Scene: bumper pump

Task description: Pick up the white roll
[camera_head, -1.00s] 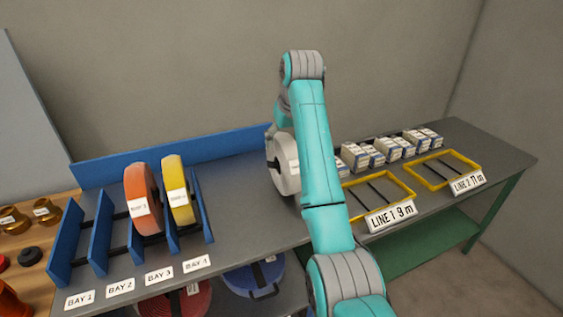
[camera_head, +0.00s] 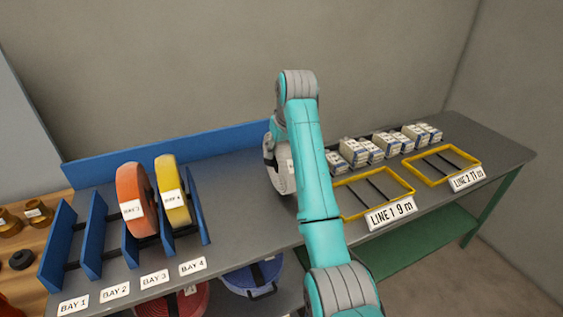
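The white roll (camera_head: 284,178) stands on the grey bench near the middle, just left of my teal arm, which hides its right part. A label shows on its face. My gripper (camera_head: 269,150) is at the roll's upper left side, a dark part seen against it. The fingertips are mostly hidden behind the roll and my arm, so I cannot tell whether they are open or closed on it, nor whether the roll is touching the bench.
The blue rack (camera_head: 95,235) at left holds an orange roll (camera_head: 137,200) and a yellow roll (camera_head: 173,190) in its right-hand bays. Yellow frames (camera_head: 375,211) and small boxes (camera_head: 368,150) lie right of my arm. A blue back panel (camera_head: 170,153) runs behind.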

